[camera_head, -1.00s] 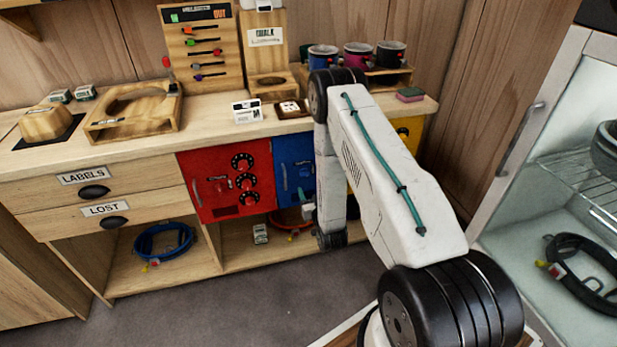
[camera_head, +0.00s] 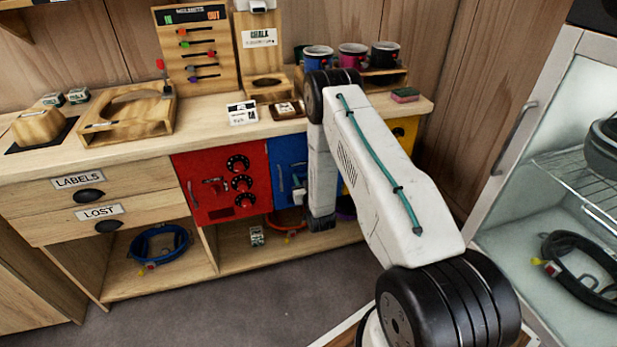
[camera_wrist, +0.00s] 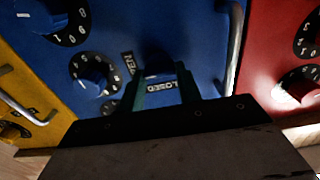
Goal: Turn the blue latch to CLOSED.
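The blue door (camera_head: 283,160) is on the cabinet front, right of the red door, partly hidden by my arm. In the wrist view the blue door (camera_wrist: 190,35) fills the middle, seen upside down. The dark blue latch (camera_wrist: 157,63) shows between my fingertips, between an OPEN label on its left and a CLOSED label (camera_wrist: 160,88) below it. Its exact angle is too dark to tell. My gripper (camera_wrist: 161,72) has its two green fingers apart, one on each side of the latch. I cannot tell whether they touch it. In the head view my wrist hides most of the gripper.
The red door (camera_head: 222,183) with dials is beside the blue one. The blue door also carries dials (camera_wrist: 93,75) and a metal handle (camera_wrist: 235,50). A yellow door (camera_head: 403,131) is on the other side. A glass-fronted cabinet stands at the right.

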